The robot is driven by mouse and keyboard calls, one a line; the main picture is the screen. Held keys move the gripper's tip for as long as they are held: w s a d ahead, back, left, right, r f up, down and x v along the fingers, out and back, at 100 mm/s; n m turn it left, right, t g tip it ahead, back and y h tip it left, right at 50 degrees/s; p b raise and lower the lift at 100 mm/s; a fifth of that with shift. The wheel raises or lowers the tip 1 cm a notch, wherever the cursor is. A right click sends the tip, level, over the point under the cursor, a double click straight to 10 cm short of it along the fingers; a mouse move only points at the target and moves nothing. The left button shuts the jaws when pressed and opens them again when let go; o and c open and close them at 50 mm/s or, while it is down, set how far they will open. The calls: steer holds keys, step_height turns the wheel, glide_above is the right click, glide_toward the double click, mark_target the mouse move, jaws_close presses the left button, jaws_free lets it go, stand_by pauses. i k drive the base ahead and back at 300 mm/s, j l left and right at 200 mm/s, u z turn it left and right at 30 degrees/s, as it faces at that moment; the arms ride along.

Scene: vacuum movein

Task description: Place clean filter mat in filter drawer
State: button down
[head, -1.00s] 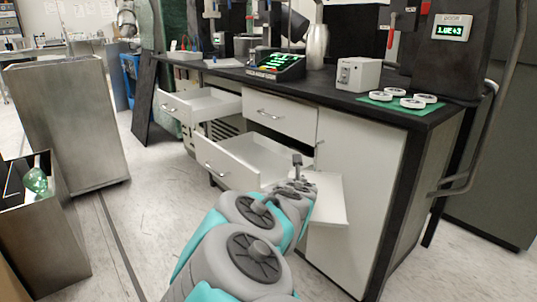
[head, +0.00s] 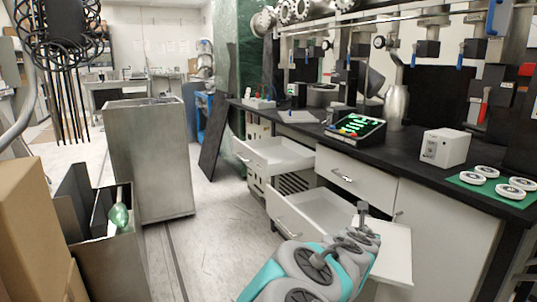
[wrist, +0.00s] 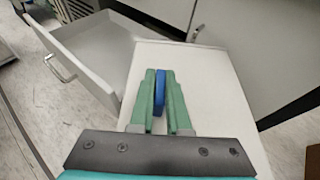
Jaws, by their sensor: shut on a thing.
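In the wrist view my gripper (wrist: 160,102) has its green fingers closed around a thin blue piece (wrist: 159,92), seen edge-on. It looks like the filter mat, but its face is hidden. The gripper is over a flat white panel (wrist: 205,78), which shows in the head view (head: 392,250); contact cannot be told. Left of it a white drawer (wrist: 85,50) stands open and looks empty. In the head view two drawers are pulled out, an upper one (head: 285,152) and a lower one (head: 318,208). Which is the filter drawer is not clear. My arm hides the fingers there.
A black bench (head: 410,150) carries a lit green display (head: 358,128), a white box (head: 445,147) and several white discs on a green mat (head: 466,181). A metal cabinet (head: 150,160), an open bin (head: 115,250) and a cardboard box (head: 30,225) stand left. Floor between is clear.

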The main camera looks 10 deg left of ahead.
mark_target(275, 158)
steer(key=i+j, duration=0.1)
steer(key=j, duration=0.3)
steer(key=i+j, duration=0.1)
steer(key=j, duration=0.3)
steer(key=i+j, duration=0.1)
steer(key=j, duration=0.25)
steer(key=i+j, duration=0.1)
steer(key=j, duration=0.3)
steer(key=i+j, duration=0.1)
steer(key=j, duration=0.3)
